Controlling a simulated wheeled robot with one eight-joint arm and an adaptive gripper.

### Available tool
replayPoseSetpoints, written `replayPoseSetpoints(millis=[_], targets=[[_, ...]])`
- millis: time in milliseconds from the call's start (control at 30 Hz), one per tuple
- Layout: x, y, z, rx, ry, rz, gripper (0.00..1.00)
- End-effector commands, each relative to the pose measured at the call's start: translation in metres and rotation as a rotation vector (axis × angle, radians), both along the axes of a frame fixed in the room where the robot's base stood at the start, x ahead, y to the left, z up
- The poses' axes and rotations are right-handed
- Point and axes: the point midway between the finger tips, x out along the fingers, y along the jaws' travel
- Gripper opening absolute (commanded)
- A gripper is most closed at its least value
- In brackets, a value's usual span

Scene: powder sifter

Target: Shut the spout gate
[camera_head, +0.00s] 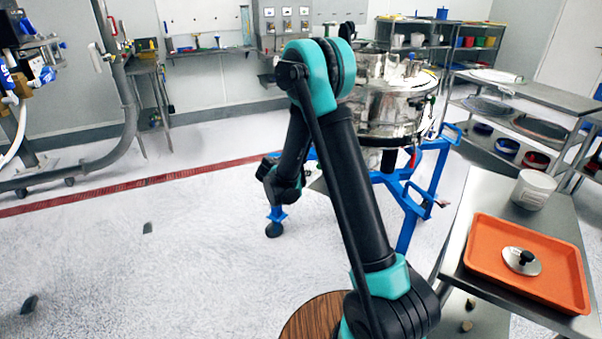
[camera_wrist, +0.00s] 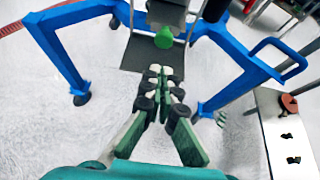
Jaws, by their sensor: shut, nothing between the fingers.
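The sifter (camera_head: 392,108) is a shiny steel drum on blue legs, partly behind my arm in the head view. In the wrist view, a grey metal spout (camera_wrist: 168,14) comes down at the top centre. A green knob (camera_wrist: 164,38) sits at its lower end, in front of a flat dark grey plate (camera_wrist: 137,54). I cannot tell whether this plate is the spout gate or how far the gate is open. My gripper (camera_wrist: 162,73) is shut and empty. Its fingertips point toward the knob and appear just short of it, overlapping the plate in the picture.
The sifter's blue frame (camera_wrist: 62,52) flanks my gripper on both sides. At right stands a steel table (camera_head: 455,262) with an orange tray (camera_head: 497,272), a knobbed metal lid (camera_head: 521,261) and a white tub (camera_head: 533,189). The floor at left is mostly clear.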

Motion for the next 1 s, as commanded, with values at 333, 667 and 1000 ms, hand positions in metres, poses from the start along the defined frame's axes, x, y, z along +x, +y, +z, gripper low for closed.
replayPoseSetpoints(millis=[333,667,1000], targets=[[0.038,-0.032,-0.01,0.001,0.0,-0.003,0.0],[0.044,-0.037,-0.01,0.001,0.0,-0.001,0.0],[0.055,-0.047,-0.01,0.002,0.0,-0.003,0.0]])
